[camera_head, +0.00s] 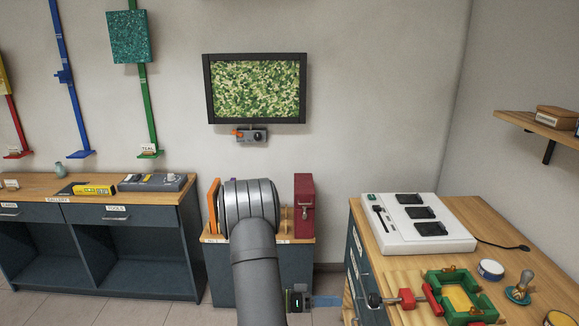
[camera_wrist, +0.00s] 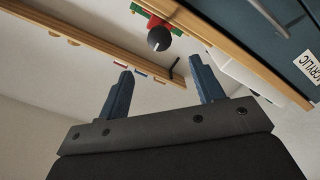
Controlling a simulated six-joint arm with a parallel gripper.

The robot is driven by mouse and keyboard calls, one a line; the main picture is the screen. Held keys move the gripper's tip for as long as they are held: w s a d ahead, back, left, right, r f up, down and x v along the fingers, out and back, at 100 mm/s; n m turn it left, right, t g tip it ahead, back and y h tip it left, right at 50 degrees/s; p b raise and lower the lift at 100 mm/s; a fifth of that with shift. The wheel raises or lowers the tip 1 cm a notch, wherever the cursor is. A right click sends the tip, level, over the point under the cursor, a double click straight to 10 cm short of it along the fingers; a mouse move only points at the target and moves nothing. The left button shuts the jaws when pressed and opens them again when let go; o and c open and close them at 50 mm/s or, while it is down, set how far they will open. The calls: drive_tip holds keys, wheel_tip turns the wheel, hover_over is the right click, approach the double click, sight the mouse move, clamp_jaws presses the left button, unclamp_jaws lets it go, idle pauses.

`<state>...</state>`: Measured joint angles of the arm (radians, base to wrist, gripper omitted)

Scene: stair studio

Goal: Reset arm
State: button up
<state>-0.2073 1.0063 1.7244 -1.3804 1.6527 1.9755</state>
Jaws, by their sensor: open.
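My arm (camera_head: 254,250) rises from the bottom middle of the head view, in front of a small cabinet. My gripper (camera_wrist: 160,85) shows in the wrist view with its two blue fingers spread wide apart. Nothing is between the fingers. Beyond them are the pale wall, a wooden shelf edge and the underside of a wooden worktop.
A workbench at right holds a white device (camera_head: 418,224), a green and red clamp frame (camera_head: 433,290) and a tin (camera_head: 490,269). A red box (camera_head: 304,205) stands right of my arm. A dark cabinet (camera_head: 100,262) is at left. A framed panel (camera_head: 256,88) hangs on the wall.

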sight(369, 299)
drive_tip(key=d, duration=1.2)
drive_tip(key=shift+d, duration=0.4)
drive_tip(key=shift+a+n, duration=0.2)
drive_tip(key=shift+n, duration=0.6)
drive_tip(key=n, duration=1.1)
drive_tip(key=shift+f, duration=0.1)
drive_tip(key=shift+n, duration=2.1)
drive_tip(key=shift+m, duration=0.3)
drive_tip(key=m, duration=0.4)
drive_tip(key=shift+m, duration=2.7)
